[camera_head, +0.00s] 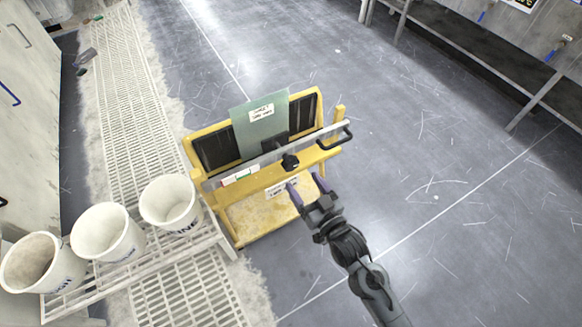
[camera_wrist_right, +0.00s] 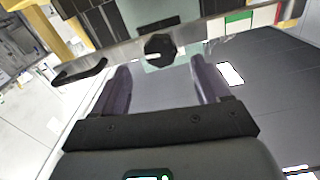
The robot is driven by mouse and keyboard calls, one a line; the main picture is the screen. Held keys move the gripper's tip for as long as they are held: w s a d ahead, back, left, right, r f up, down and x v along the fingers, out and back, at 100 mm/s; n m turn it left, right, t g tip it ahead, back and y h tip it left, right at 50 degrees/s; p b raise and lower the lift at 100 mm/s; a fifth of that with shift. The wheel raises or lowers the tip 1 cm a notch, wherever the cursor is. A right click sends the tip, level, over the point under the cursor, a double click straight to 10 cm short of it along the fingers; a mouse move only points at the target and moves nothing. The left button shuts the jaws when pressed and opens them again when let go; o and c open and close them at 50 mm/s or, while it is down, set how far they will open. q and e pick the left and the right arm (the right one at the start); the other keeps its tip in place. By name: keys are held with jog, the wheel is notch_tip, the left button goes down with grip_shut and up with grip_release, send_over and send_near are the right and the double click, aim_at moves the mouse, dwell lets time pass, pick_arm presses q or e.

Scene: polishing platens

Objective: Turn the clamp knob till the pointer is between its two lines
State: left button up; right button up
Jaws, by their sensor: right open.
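The black clamp knob (camera_head: 290,161) sits on the pale clamp bar (camera_head: 262,163) across the front of a yellow stand. In the right wrist view the knob (camera_wrist_right: 160,48) has a faceted outline and a small pale mark on its face, which may be the pointer. A label with red, white and green parts (camera_head: 239,176) is on the bar; it also shows in the wrist view (camera_wrist_right: 240,18). I cannot make out the two lines. My right gripper (camera_head: 306,183) is open and empty, its purple fingers pointing toward the knob, apart from it. My left gripper is out of view.
The yellow stand (camera_head: 197,150) holds a green plate (camera_head: 252,126) against dark panels. A black handle (camera_head: 336,139) is at the bar's right end. White buckets (camera_head: 107,235) stand on a slatted rack at the left. The floor to the right is open.

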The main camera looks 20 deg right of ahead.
aim_at(292, 168)
jog(key=w+b, duration=0.1)
jog(key=w, duration=0.3)
jog(key=w+a+b, duration=0.1)
jog(key=w, duration=0.1)
jog(key=shift+w+f+b, duration=0.1)
jog(key=shift+w+b, duration=0.2)
jog(key=shift+w+a, duration=0.1)
jog(key=shift+w, duration=0.65)
jog(key=c, duration=1)
jog(key=shift+r+m+p, duration=0.25)
jog(key=shift+m+p, duration=0.05)
jog(key=shift+p, duration=0.2)
jog(key=m+p, duration=0.6)
jog(key=p, duration=0.2)
jog(key=shift+r+p, duration=0.15)
jog(key=shift+p, duration=0.25)
jog(key=shift+m+p, duration=1.05)
jog(key=shift+m, duration=0.05)
jog(key=shift+a+f+m+p, duration=0.1)
jog(key=shift+f+m+p, duration=0.15)
jog(key=shift+m+p, duration=0.05)
